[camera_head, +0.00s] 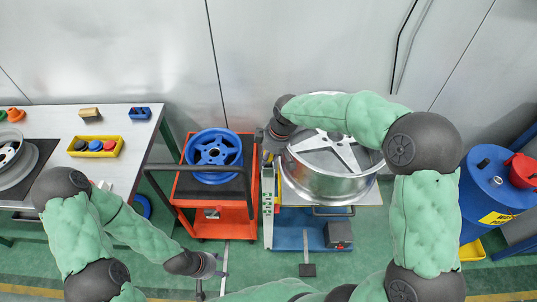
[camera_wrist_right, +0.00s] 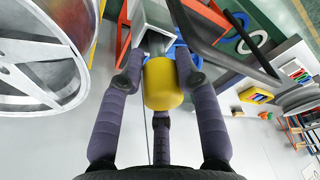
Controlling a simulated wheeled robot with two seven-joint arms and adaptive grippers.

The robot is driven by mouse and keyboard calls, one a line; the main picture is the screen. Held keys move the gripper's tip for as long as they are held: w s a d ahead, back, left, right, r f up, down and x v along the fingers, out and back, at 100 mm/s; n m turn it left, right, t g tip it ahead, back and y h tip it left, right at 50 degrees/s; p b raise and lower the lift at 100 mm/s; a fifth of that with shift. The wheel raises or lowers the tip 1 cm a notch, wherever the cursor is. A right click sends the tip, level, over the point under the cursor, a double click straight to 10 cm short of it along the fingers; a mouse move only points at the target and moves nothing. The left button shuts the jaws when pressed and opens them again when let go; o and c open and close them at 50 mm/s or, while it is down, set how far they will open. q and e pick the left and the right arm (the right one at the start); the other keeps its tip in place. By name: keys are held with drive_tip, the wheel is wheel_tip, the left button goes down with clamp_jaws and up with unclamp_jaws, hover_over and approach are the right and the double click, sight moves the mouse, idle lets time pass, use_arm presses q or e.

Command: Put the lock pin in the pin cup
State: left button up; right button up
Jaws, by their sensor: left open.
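A yellow cylinder (camera_wrist_right: 163,84), which looks like the lock pin's grip, sits between the fingers of my right gripper (camera_wrist_right: 160,75) in the right wrist view. The fingers bear on both its sides. A grey bracket (camera_wrist_right: 155,25) is just beyond it; whether the two touch is unclear. In the head view my right gripper (camera_head: 268,143) is above the top of the pale upright post (camera_head: 268,200), left of the silver wheel, and hides the pin. My left gripper (camera_head: 212,272) is open and empty, low over the floor. I cannot identify the pin cup for certain.
A silver wheel (camera_head: 330,183) lies on the stand right of the post. A blue wheel (camera_head: 213,150) lies on the red cart (camera_head: 205,212). The left table (camera_head: 60,132) bears a yellow tray (camera_head: 70,151) of caps and a small blue block (camera_head: 140,113). A blue drum (camera_head: 487,195) stands at right.

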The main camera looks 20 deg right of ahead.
drive_tip(key=shift+o, duration=1.3)
drive_tip(key=shift+r+p, duration=0.3)
drive_tip(key=shift+r, duration=0.1)
drive_tip(key=p+v, duration=0.1)
drive_tip(key=v, duration=1)
drive_tip(key=shift+r+p, duration=0.3)
drive_tip(key=shift+p, duration=0.1)
drive_tip(key=shift+s+d, duration=0.1)
